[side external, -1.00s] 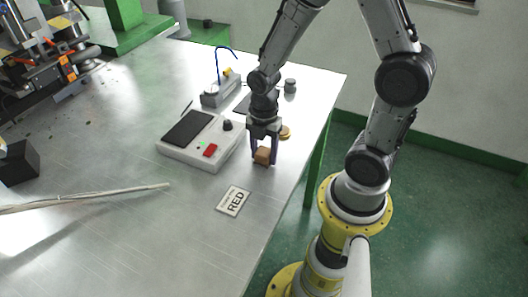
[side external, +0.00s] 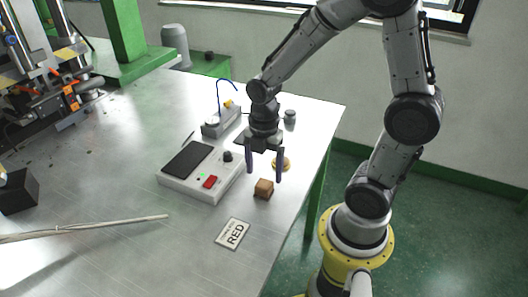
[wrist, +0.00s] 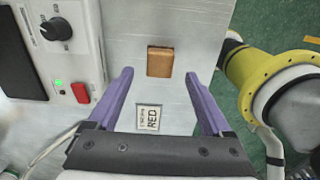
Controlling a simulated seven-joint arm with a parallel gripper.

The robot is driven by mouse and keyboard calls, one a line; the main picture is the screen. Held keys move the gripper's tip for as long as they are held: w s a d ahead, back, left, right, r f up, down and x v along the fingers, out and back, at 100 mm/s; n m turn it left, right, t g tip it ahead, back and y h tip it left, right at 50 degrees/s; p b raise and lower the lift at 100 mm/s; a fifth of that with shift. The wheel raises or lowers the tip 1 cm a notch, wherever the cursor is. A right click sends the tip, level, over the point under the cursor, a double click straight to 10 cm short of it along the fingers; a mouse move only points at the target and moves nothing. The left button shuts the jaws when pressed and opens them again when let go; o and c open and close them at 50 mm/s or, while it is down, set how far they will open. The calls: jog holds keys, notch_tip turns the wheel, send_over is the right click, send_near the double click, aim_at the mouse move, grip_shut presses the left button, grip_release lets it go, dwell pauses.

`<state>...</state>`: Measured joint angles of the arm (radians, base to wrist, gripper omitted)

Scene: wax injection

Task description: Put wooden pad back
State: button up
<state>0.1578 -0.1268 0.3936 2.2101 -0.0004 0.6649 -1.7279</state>
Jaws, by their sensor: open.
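My gripper (side external: 265,177) is open and empty just above the block. In the wrist view its two purple fingers (wrist: 159,73) are spread wide, with the block beyond and between their tips.
A white control box (side external: 200,172) with a knob and red button stands left of the block. A card reading RED (side external: 233,233) lies in front. A rod (side external: 90,228) lies at left. The table's right edge is close.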

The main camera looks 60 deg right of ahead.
aim_at(264, 183)
jog(key=s+a+r+m+t, duration=0.2)
jog(key=s+r+m, duration=0.2)
jog(key=r+m, duration=0.3)
jog(key=s+a+r+m+t, duration=0.2)
jog(key=s+r+m+t, duration=0.1)
jog(key=r+m, duration=0.5)
jog(key=s+m, duration=0.1)
jog(key=m, duration=0.2)
jog(key=shift+s+t, duration=0.3)
jog(key=shift+s, duration=0.05)
